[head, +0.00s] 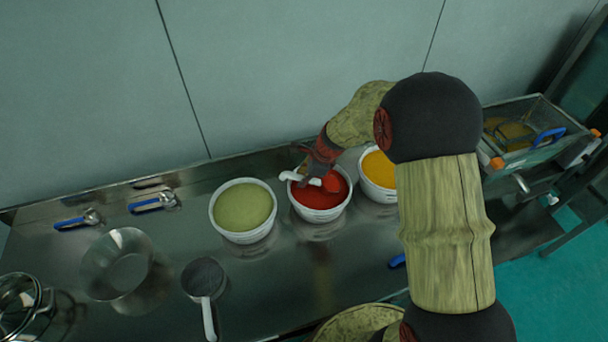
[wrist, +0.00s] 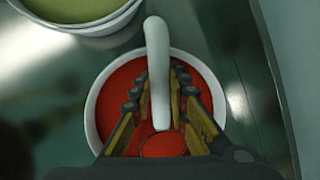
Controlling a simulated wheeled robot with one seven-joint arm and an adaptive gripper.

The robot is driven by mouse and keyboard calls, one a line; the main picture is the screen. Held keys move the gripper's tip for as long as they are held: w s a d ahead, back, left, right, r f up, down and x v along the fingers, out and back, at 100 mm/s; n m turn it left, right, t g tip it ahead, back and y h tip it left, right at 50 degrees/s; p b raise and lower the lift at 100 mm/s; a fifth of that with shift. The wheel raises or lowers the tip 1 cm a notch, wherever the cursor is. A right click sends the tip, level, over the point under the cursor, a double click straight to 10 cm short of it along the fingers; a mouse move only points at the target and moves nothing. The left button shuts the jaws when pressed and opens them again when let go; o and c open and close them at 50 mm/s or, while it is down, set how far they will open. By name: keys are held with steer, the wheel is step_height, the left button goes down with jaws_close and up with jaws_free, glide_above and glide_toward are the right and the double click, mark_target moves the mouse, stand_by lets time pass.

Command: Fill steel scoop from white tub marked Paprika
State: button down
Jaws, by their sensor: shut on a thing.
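A white tub (head: 319,216) of red powder stands on the steel bench, and it also shows in the wrist view (wrist: 91,117). No marking on it is readable. My gripper (head: 310,172) is over this tub, shut on the scoop, whose pale curved handle (head: 293,177) sticks out to the left. In the wrist view the handle (wrist: 156,60) runs between the fingers of my gripper (wrist: 160,85). The scoop's small round bowl looks red and lies within the tub's rim. I cannot tell whether it touches the powder or is raised above it.
A tub of green powder (head: 243,210) stands close on the left, a tub of yellow powder (head: 380,170) close on the right. A steel bowl (head: 122,265), a pale-handled sieve or pan (head: 204,282) and blue-handled tools (head: 152,204) lie left. A sieve machine (head: 525,135) stands far right.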

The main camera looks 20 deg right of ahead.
mark_target(296, 174)
steer(key=shift+w+a+r+g+h+p, duration=0.15)
steer(key=shift+r+h+p, duration=0.3)
steer(key=shift+p, duration=2.1)
steer(key=shift+a+r+g+h+p, duration=0.15)
steer(key=shift+a+r+h+p, duration=0.25)
steer(key=shift+p, duration=2.15)
steer(key=p, duration=0.5)
steer(key=shift+w+d+r+h, duration=0.15)
steer(key=shift+r+h, duration=0.1)
steer(key=shift+r, duration=0.1)
steer(key=p, duration=0.7)
steer(key=shift+a+r, duration=0.25)
steer(key=shift+r, duration=0.1)
steer(key=shift+a+f+h+b, duration=0.2)
steer(key=shift+h+b, duration=0.1)
steer(key=shift+b, duration=0.25)
steer(key=shift+a+r+b, duration=0.1)
steer(key=shift+b, duration=0.5)
steer(key=shift+g+b, duration=0.3)
steer(key=shift+r+h+b, duration=0.25)
steer(key=shift+h+b, duration=0.05)
steer(key=shift+b, duration=0.55)
